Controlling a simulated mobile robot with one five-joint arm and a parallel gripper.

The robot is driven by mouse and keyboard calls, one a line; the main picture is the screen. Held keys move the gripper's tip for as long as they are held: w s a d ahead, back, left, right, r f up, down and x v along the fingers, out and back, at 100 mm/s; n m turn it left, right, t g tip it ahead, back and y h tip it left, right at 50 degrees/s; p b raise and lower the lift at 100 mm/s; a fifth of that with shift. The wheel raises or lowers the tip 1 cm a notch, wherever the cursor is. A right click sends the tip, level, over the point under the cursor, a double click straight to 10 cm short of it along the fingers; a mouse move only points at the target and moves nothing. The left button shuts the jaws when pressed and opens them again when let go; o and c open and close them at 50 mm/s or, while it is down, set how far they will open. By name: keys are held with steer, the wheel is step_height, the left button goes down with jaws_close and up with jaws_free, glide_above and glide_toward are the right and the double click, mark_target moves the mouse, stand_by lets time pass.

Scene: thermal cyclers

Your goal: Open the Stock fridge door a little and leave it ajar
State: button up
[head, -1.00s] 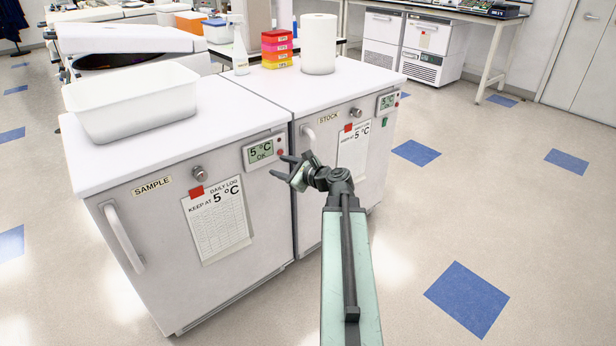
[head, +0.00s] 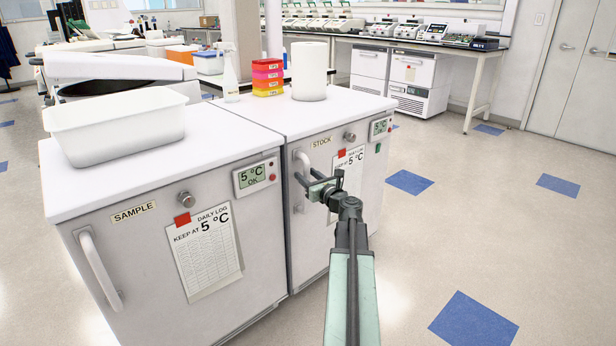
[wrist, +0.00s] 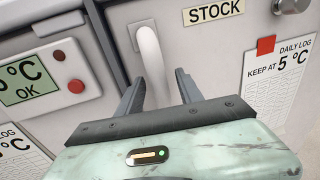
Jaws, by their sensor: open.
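The Stock fridge (head: 376,180) is the right one of two white under-counter fridges, and its door looks shut. Its white vertical handle (head: 301,166) is at the door's left edge, beside the STOCK label (head: 321,142). In the wrist view the handle (wrist: 153,65) stands ahead of and between the two fingers of my gripper (wrist: 158,90). In the head view my gripper (head: 315,183) is open at the handle's lower part and hides some of it. I cannot tell whether a finger touches the handle.
The Sample fridge (head: 150,285) stands directly to the left, with its own handle (head: 100,268) and a display (head: 256,176). A white tub (head: 117,125), coloured boxes (head: 268,78) and a paper roll (head: 309,70) stand on top. The floor to the right is clear.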

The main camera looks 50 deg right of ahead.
steer(key=shift+w, duration=0.25)
jaws_close()
stand_by(1.3)
